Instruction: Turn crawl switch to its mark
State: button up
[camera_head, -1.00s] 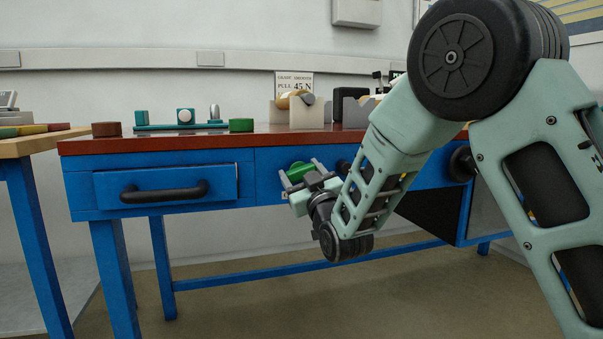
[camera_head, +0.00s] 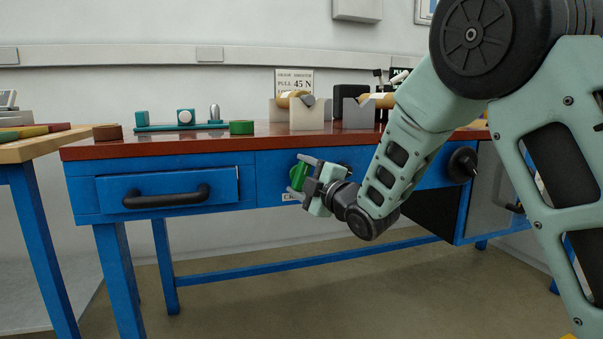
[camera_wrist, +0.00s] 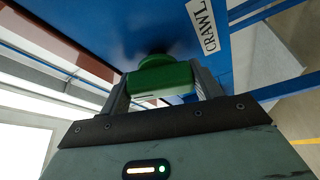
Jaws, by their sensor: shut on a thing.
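The crawl switch is a green knob (camera_head: 300,178) on the blue front panel of the bench. It also shows in the wrist view (camera_wrist: 162,78), between the two fingers. A white label reading CRAWL (camera_wrist: 207,25) is beside it on the panel. In the head view the label is partly hidden below my gripper. My gripper (camera_head: 301,176) is shut on the green knob, one finger above and one below it. The knob stands upright in the head view. I cannot see its mark.
A blue drawer with a black handle (camera_head: 166,197) is left of the switch. A black round knob (camera_head: 462,164) is on the right of the panel.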

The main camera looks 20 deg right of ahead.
jog(key=shift+f+n+g+p, duration=0.1)
jog(key=shift+n+g+p, duration=0.55)
jog(key=shift+n, duration=1.15)
jog(key=shift+g, duration=0.25)
jog(key=o, duration=1)
jog(key=shift+s+d, duration=0.25)
jog(key=shift+s, duration=0.3)
jog(key=shift+b+v, duration=3.5)
jog(key=shift+v, duration=4.65)
